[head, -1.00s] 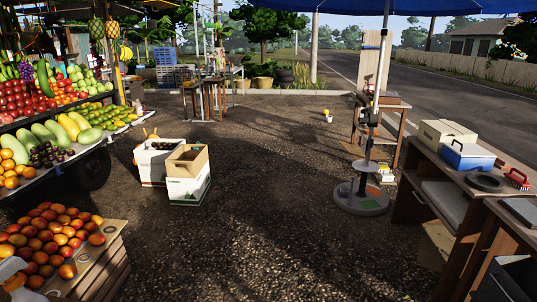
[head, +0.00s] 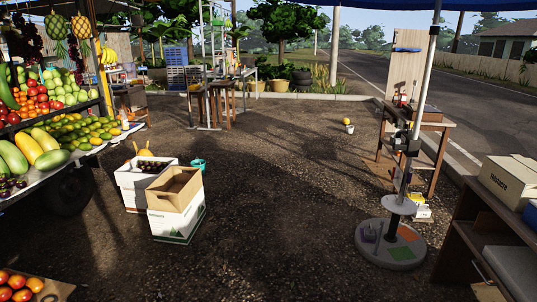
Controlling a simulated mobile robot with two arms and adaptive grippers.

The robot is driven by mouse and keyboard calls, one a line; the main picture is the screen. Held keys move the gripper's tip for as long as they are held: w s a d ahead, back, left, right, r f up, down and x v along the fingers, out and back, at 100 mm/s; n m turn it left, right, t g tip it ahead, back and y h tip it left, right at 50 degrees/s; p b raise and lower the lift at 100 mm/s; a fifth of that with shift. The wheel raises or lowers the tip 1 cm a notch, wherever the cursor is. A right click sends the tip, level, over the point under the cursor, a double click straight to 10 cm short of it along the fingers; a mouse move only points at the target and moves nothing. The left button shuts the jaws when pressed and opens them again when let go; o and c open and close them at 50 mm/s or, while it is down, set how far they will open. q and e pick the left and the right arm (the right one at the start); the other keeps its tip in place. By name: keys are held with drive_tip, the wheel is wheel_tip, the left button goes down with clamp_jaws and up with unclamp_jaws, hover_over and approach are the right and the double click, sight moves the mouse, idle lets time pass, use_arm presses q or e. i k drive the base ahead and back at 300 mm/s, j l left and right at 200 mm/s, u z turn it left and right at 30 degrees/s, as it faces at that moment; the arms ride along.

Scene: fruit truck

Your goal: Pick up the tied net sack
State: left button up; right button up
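I cannot make out a tied net sack for certain. A small orange-yellow thing (head: 144,149) shows behind the white box of dark fruit; its lower part is hidden and it is too small to identify. A small yellow thing (head: 347,121) lies far off on the ground by a small white pot (head: 349,129). Neither of my grippers is in view.
An open cardboard box (head: 178,213) and a white box (head: 130,190) stand left of centre, with a teal pot (head: 198,165) behind. The fruit stall (head: 60,165) lines the left. A pole's round base (head: 390,246) and a bench (head: 470,240) stand right. Middle ground is clear.

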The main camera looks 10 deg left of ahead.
sight(135, 169)
drive_tip(key=i+l+u, duration=0.15)
drive_tip(key=i, duration=1.75)
drive_tip(key=i+j+u, duration=0.2)
drive_tip(key=i, duration=0.45)
drive_tip(key=i+l+u, duration=0.25)
drive_tip(key=i, duration=0.4)
drive_tip(key=i+u, duration=0.2)
drive_tip(key=i, duration=0.5)
drive_tip(key=i+z, duration=0.15)
drive_tip(key=i, duration=0.55)
drive_tip(key=i+z, duration=0.15)
drive_tip(key=i, duration=0.5)
drive_tip(key=i+j+z, duration=0.15)
drive_tip(key=i, duration=0.5)
drive_tip(key=i+u, duration=0.15)
drive_tip(key=i, duration=0.45)
drive_tip(key=i+l+u, duration=0.15)
drive_tip(key=i, duration=0.4)
drive_tip(key=i+l+u, duration=0.15)
drive_tip(key=i, duration=0.4)
drive_tip(key=i+j+u, duration=0.15)
drive_tip(key=i+u, duration=0.15)
drive_tip(key=u, duration=0.15)
drive_tip(key=i+u, duration=0.25)
drive_tip(key=u, duration=0.2)
drive_tip(key=i+u, duration=0.4)
drive_tip(key=i+l+u, duration=0.1)
drive_tip(key=u, duration=0.35)
drive_tip(key=i+l, duration=0.05)
drive_tip(key=i, duration=0.05)
